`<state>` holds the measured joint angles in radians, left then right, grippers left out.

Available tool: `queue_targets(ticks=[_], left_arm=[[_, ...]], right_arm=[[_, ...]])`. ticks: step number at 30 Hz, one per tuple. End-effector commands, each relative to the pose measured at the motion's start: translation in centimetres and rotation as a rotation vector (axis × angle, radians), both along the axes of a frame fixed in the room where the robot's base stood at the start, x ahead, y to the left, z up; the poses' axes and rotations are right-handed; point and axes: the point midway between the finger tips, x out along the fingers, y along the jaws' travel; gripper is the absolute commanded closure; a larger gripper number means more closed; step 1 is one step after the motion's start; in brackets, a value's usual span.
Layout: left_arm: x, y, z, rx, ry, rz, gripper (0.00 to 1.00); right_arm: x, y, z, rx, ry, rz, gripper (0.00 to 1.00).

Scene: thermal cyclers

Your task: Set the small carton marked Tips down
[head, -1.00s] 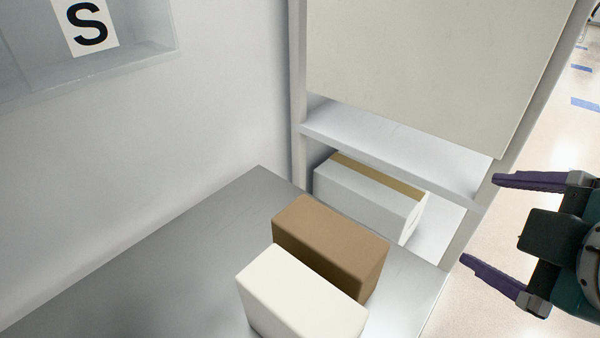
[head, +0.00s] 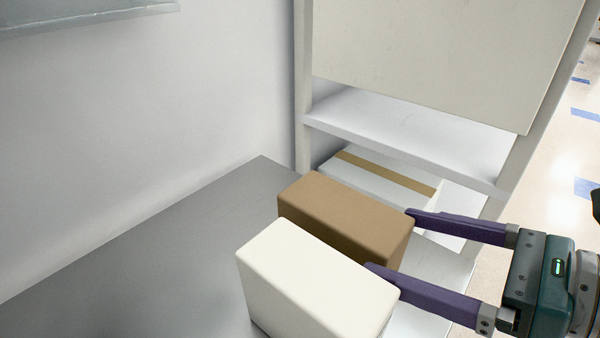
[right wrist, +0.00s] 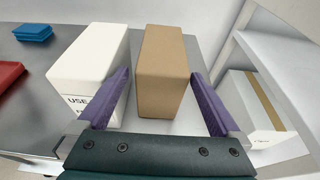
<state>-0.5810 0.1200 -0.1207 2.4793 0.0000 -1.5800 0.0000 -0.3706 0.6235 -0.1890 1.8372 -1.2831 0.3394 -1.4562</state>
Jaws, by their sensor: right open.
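No "Tips" marking is readable, so I cannot tell which carton bears it. A plain brown carton (head: 345,212) stands on the grey bench; it also shows in the right wrist view (right wrist: 163,65). A white carton (head: 310,280) stands beside it, with a label partly reading "USE" in the right wrist view (right wrist: 88,62). My right gripper (head: 390,240) is open. In the right wrist view its purple fingers (right wrist: 160,76) point along both sides of the brown carton's near end, one toward the gap beside the white carton. My left gripper is out of view.
A shelf unit (head: 400,140) stands beyond the bench, with a tan-striped white box (head: 375,180) on a lower shelf. Blue (right wrist: 33,33) and red (right wrist: 10,73) items lie on the bench in the right wrist view. The bench's left part (head: 170,270) is clear in the head view.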

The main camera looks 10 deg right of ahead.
Motion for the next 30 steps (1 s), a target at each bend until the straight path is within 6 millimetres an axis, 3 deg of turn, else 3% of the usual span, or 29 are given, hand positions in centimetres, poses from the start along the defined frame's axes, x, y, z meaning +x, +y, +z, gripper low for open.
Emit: queue_targets(ticks=[19, 28, 30], left_arm=[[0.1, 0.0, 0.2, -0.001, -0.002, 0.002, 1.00], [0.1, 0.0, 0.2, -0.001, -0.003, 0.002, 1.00], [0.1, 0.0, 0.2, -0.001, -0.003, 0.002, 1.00]], right_arm=[[6.2, 4.4, -2.1, 0.007, -0.001, -0.002, 0.00], [6.7, 4.9, -2.4, 0.003, 0.001, -0.002, 0.00], [6.7, 4.9, -2.4, 0.004, 0.001, -0.002, 0.06]])
